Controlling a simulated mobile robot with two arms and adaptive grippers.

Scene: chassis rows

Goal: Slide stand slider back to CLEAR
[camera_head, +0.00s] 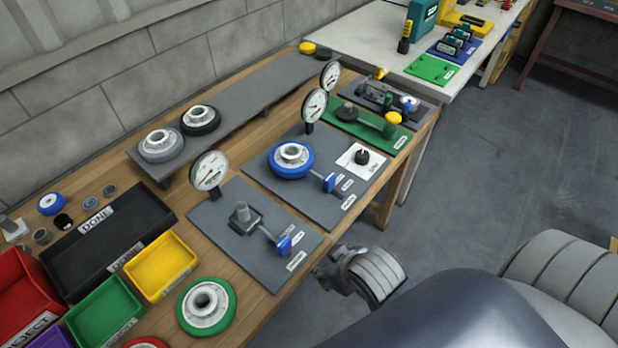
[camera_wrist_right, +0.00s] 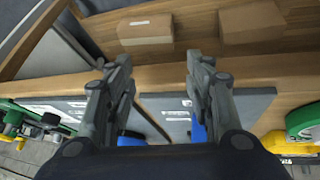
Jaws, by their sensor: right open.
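Two grey stand plates lie on the wooden bench in the head view. The nearer plate (camera_head: 222,238) has a dial gauge (camera_head: 209,171), a square post and a slider with a blue handle (camera_head: 285,244) near its front edge. The farther plate (camera_head: 262,178) carries a blue-rimmed wheel (camera_head: 291,159) and another blue-handled slider (camera_head: 329,183). My right gripper (camera_head: 331,268) is just off the bench's front edge, beside the nearer plate. In the wrist view it is open and empty (camera_wrist_right: 157,68), with blue handles partly hidden behind its fingers.
A green stand (camera_head: 345,119) lies farther along the bench. A raised grey shelf holds two wheels (camera_head: 200,119). Black, yellow (camera_head: 160,266), green and red bins and a green wheel (camera_head: 206,306) fill the near left. Cardboard boxes (camera_wrist_right: 145,29) show below the bench edge.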

